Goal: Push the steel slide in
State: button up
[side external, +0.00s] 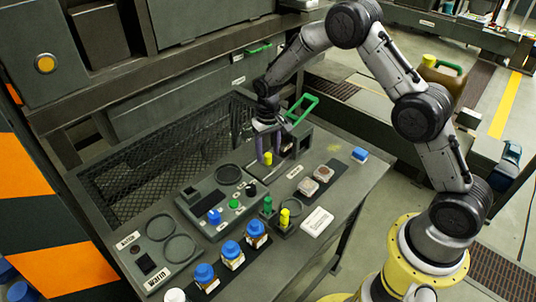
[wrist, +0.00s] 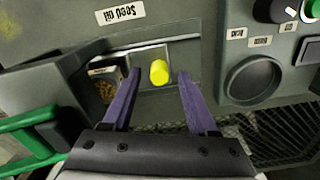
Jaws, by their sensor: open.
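The steel slide (wrist: 182,52) shows in the wrist view as a pale metal plate in a recess of the grey bench. A yellow knob (wrist: 159,72) stands at it; the knob also shows in the side view (side external: 267,158). My gripper (wrist: 159,75) is open, pointing down, with one purple finger on each side of the knob and visible gaps between. In the side view my gripper (side external: 267,153) is over the back part of the bench. The slide itself is mostly hidden there by the fingers and the housing.
A green handle (side external: 302,108) stands beside the slide's housing, close to my gripper. A compartment with brown bits (wrist: 106,88) lies next to the slide. A control box (side external: 220,200) with buttons, blue-capped jars (side external: 231,252) and a mesh guard (side external: 150,165) are on the bench.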

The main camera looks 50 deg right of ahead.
notch_tip(320, 180, up, 12)
dwell(0.4)
notch_tip(320, 180, down, 13)
jog(key=m, duration=1.2)
jog(key=shift+r, duration=0.15)
grip_shut()
dwell(0.4)
dwell(1.1)
